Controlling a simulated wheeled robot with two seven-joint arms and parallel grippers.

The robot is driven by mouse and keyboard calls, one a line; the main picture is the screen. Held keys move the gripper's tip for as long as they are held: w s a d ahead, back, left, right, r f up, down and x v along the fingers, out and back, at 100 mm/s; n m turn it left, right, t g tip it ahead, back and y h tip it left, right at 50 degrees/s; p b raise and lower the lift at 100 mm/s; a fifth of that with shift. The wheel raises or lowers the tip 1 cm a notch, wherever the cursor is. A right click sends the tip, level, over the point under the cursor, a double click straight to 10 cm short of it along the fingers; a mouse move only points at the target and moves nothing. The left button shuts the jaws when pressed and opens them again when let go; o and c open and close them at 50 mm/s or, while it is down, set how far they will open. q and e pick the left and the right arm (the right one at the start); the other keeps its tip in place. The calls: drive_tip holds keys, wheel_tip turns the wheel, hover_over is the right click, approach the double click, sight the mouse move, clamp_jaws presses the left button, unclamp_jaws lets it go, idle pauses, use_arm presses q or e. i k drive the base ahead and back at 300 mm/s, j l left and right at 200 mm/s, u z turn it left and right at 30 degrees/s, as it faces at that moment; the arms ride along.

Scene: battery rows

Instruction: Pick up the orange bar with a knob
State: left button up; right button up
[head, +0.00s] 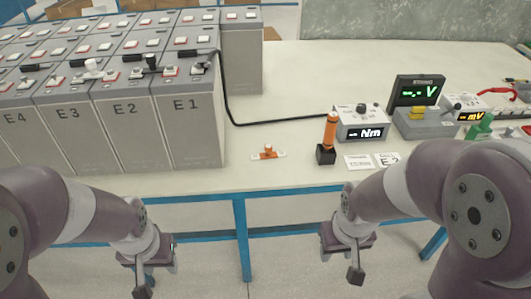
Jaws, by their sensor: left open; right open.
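The orange bar with a knob (268,153) lies on the table near its front edge, just right of the battery cell marked E1. It is small, with pale ends and a raised orange knob in the middle. My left gripper (146,283) hangs below and in front of the table edge, to the lower left of the bar, open and empty. My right gripper (352,266) hangs in front of the table edge, to the lower right of the bar, open and empty. Neither gripper touches the bar.
Grey battery cells (188,130) fill the table's left. An orange-handled tool (329,138) stands right of the bar near the Nm box (362,123). A black cable (270,122) runs behind the bar. White cards (359,162) and a meter (414,92) are further right. Blue table frame (241,225) lies below.

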sight(269, 154)
drive_tip(key=i+l+u, duration=0.15)
drive_tip(key=u, duration=0.3)
drive_tip(key=i+l+u, duration=0.15)
drive_tip(key=u, duration=0.35)
drive_tip(key=i+l+u, duration=0.1)
drive_tip(key=l+u, duration=0.15)
drive_tip(key=u, duration=0.2)
drive_tip(key=i+l+u, duration=0.1)
drive_tip(key=l, duration=0.4)
drive_tip(key=i+l, duration=0.1)
drive_tip(key=l, duration=0.35)
drive_tip(key=i+l+u, duration=0.15)
drive_tip(key=l, duration=0.35)
drive_tip(key=k, duration=0.05)
